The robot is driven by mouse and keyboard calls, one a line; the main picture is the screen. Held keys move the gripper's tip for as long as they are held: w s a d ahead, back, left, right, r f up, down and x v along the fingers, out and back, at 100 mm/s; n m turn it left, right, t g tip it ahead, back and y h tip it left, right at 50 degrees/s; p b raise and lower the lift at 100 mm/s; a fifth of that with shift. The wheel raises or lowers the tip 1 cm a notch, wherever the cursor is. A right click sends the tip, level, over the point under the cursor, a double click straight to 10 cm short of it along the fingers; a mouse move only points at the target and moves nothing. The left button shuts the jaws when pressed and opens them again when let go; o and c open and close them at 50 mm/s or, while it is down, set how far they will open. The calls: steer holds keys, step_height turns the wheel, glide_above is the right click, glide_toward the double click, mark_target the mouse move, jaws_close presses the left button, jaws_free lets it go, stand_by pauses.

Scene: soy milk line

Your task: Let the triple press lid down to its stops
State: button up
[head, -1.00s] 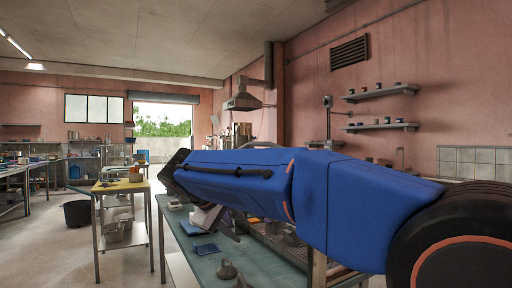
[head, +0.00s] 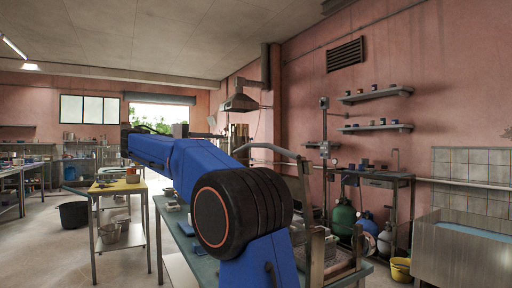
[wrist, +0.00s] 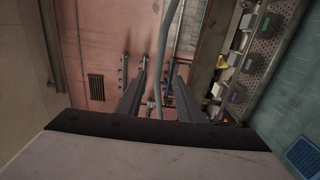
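My gripper (wrist: 163,62) shows in the wrist view with its two dark fingers apart, and nothing is clamped between them. A curved grey tube (wrist: 172,35) runs through the picture between the fingers; I cannot tell how far beyond them it is. In the head view a grey bent tube (head: 275,149) rises behind my blue arm, over the right part of the green bench. It may be the press lid's handle, but I cannot be sure. The press and its lid are mostly hidden behind my arm. My gripper's fingers are not clear in the head view.
The green bench (head: 199,251) carries small items. A yellow-topped table (head: 117,186) stands left, a black tub (head: 74,214) beside it. At right are a water basin (head: 462,243), a yellow bucket (head: 401,270) and a green gas bottle (head: 343,220).

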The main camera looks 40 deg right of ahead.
mark_target(255, 145)
steer(key=x, duration=1.7)
steer(key=shift+w, duration=0.1)
steer(key=shift+c, duration=0.3)
jaws_close()
